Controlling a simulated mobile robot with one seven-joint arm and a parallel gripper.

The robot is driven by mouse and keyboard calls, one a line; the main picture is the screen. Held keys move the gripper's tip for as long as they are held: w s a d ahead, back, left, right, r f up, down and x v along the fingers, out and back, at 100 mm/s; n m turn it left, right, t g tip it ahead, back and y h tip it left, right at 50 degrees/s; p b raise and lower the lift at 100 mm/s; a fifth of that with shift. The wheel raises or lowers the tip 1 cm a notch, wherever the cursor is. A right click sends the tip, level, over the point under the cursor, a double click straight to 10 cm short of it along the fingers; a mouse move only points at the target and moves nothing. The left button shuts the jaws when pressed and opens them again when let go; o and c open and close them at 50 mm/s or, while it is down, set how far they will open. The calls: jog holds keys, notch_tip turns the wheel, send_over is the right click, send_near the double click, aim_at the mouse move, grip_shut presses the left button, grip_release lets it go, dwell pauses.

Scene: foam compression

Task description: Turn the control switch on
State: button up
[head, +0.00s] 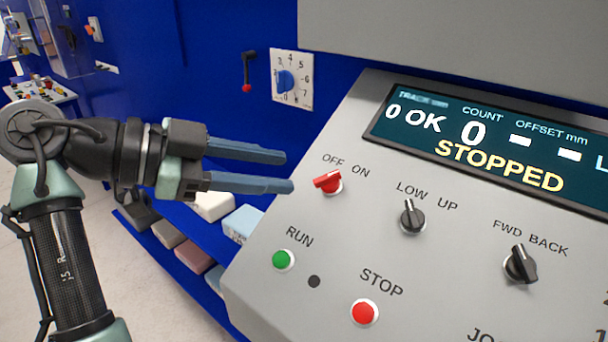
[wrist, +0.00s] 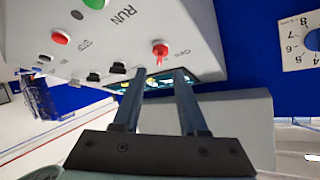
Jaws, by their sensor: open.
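The control switch (head: 328,182) is a red rotary knob on the grey sloped panel (head: 400,283), under the labels OFF and ON. Its handle is tilted and its narrow end leans left, towards OFF. In the wrist view the red switch (wrist: 160,50) shows just beyond the space between the fingertips. My gripper (head: 290,172) is open and empty, with its blue-grey fingers pointing right at the switch. The fingertips are a short way left of the knob and do not appear to touch it. The display (head: 490,150) reads STOPPED and COUNT 0.
Black LOW/UP (head: 412,217) and FWD/BACK (head: 520,264) knobs sit right of the switch. The green RUN button (head: 283,260) and red STOP button (head: 364,312) are below. A blue dial (head: 287,82) is on the blue wall behind. Foam blocks (head: 212,205) lie on a shelf left of the panel.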

jog(key=v, duration=0.5)
jog(key=shift+s+a+r, duration=0.1)
jog(key=shift+s+a, duration=0.1)
jog(key=shift+a, duration=0.15)
jog(key=w+d+r+n+t+y+p, duration=0.3)
jog(key=w+d+r+n+t, duration=0.15)
jog(key=r+t, duration=0.2)
jog(key=w+d+r+n+t+y+p, duration=0.4)
jog(key=r+n+t, duration=0.1)
jog(key=r+n, duration=0.15)
jog(key=s+d+r+n+t+y+p, duration=0.3)
jog(key=s+r+t, duration=0.6)
jog(key=s+r, duration=0.8)
jog(key=r+n+y, duration=0.1)
jog(key=n+y, duration=0.1)
jog(key=n, duration=0.1)
jog(key=shift+s+r+t, duration=0.35)
jog(key=shift+s, duration=0.05)
